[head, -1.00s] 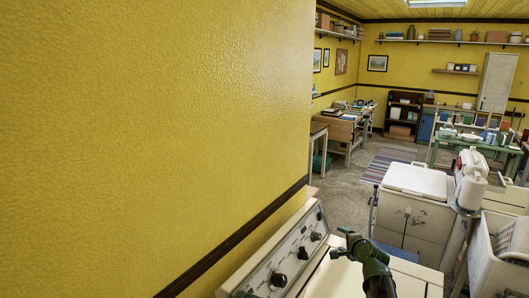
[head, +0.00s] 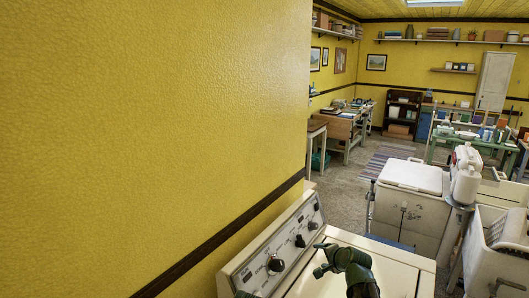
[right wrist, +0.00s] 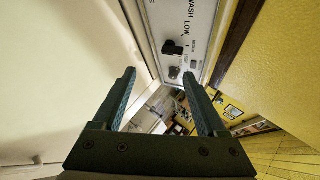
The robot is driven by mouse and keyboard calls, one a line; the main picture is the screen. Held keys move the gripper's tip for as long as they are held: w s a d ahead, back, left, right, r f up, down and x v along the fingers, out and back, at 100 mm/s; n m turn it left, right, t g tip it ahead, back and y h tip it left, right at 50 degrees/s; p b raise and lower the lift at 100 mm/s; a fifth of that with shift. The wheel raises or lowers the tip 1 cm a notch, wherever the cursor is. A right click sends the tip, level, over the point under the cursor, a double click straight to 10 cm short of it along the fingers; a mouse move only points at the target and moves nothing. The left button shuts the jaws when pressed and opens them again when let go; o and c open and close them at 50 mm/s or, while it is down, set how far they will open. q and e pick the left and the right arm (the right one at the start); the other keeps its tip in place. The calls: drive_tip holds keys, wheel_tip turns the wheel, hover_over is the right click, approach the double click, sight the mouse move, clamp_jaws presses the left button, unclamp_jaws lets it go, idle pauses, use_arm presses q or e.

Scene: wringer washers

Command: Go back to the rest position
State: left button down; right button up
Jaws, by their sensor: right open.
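My right gripper (head: 318,259) is dark green and hangs over the top of the cream washer (head: 398,263) in the head view, beside its control panel (head: 282,244). In the right wrist view the two fingers of the right gripper (right wrist: 160,76) are spread apart with nothing between them. The panel (right wrist: 178,20), with black knobs and the words "WASH LOW", shows beyond the fingers. My left gripper is in neither view.
A yellow wall (head: 150,130) with a dark rail stands close on the left. A white wringer washer (head: 410,202) stands ahead to the right. A green table (head: 475,143) with several items is farther back. Open floor (head: 347,203) lies between the wall and the washer.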

drive_tip(key=s+a+f+n+g+b, duration=0.1)
drive_tip(key=s+a+f+n+g, duration=0.1)
drive_tip(key=s+a+f+n, duration=0.1)
drive_tip(key=s+a+f+n+g+b, duration=0.2)
drive_tip(key=s+a+f+n, duration=0.1)
drive_tip(key=s+a+f, duration=0.2)
drive_tip(key=s+a+f+n+g+b, duration=0.1)
drive_tip(key=s+a+f+n, duration=0.2)
drive_tip(key=s, duration=0.4)
drive_tip(key=shift+s+a+f+g+b, duration=0.35)
drive_tip(key=shift+a+f+g, duration=0.1)
drive_tip(key=shift+a, duration=0.15)
drive_tip(key=s+f+n+g+h+b, duration=0.1)
drive_tip(key=s+f+n+g+h, duration=0.1)
drive_tip(key=s, duration=0.5)
drive_tip(key=s+a+f+n+g+h+b, duration=0.1)
drive_tip(key=s+f+n+g+h+b, duration=0.1)
drive_tip(key=s+n, duration=0.3)
drive_tip(key=s+f, duration=0.1)
drive_tip(key=s, duration=0.2)
drive_tip(key=shift+a, duration=0.2)
drive_tip(key=shift+s+r, duration=0.1)
